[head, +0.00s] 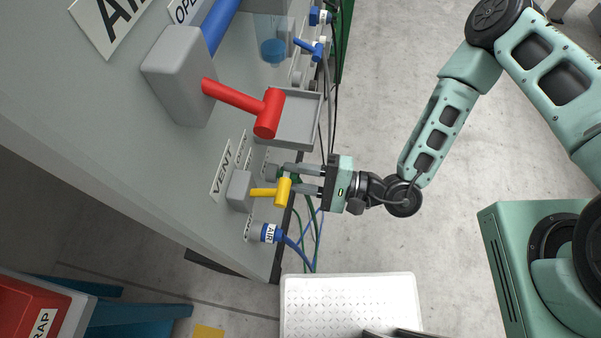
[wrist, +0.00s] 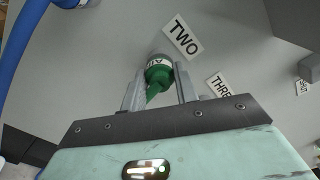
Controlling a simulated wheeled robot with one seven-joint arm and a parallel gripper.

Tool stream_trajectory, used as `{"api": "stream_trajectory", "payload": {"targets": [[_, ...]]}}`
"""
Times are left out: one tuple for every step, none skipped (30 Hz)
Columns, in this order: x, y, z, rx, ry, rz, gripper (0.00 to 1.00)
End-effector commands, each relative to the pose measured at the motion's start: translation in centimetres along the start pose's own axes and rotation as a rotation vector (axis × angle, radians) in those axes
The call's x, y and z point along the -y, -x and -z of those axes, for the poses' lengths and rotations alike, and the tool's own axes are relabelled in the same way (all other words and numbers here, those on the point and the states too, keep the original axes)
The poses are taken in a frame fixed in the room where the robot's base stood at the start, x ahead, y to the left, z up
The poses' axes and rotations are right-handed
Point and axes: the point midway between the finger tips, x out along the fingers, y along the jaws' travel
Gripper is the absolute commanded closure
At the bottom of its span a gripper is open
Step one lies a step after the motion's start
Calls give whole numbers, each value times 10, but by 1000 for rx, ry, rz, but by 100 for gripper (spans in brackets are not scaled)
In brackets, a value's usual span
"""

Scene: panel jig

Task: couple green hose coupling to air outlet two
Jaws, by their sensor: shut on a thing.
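In the wrist view the green hose coupling (wrist: 158,78), with a white lettered band, sits between the two fingers of my gripper (wrist: 157,88), which is shut on it. The coupling's far end meets the panel beside the TWO label (wrist: 183,37). Air outlet two is mostly hidden behind the coupling, so I cannot tell whether the coupling is fully seated. In the head view my gripper (head: 293,178) reaches left to the panel, just behind the yellow valve handle (head: 269,193), and the coupling is mostly hidden there.
A blue AIR coupling (head: 268,233) sits on the panel below the yellow handle. A red handle (head: 246,105) and grey tray (head: 303,120) stick out above. Green and blue hoses hang below my gripper.

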Motion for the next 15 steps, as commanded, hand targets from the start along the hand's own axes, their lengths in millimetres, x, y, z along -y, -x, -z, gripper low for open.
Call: {"api": "stream_trajectory", "payload": {"targets": [[1,-1,0,0,0,0,98],[1,-2,0,0,0,0,98],[1,-3,0,0,0,0,98],[1,-4,0,0,1,0,98],[1,-4,0,0,1,0,98],[1,-5,0,0,1,0,98],[0,-5,0,0,1,0,62],[0,-5,0,0,1,0,54],[0,-5,0,0,1,0,45],[0,-5,0,0,1,0,45],[0,-5,0,0,0,0,45],[0,-5,0,0,1,0,45],[0,-5,0,0,0,0,45],[0,-5,0,0,0,0,45],[0,-5,0,0,0,0,45]]}}
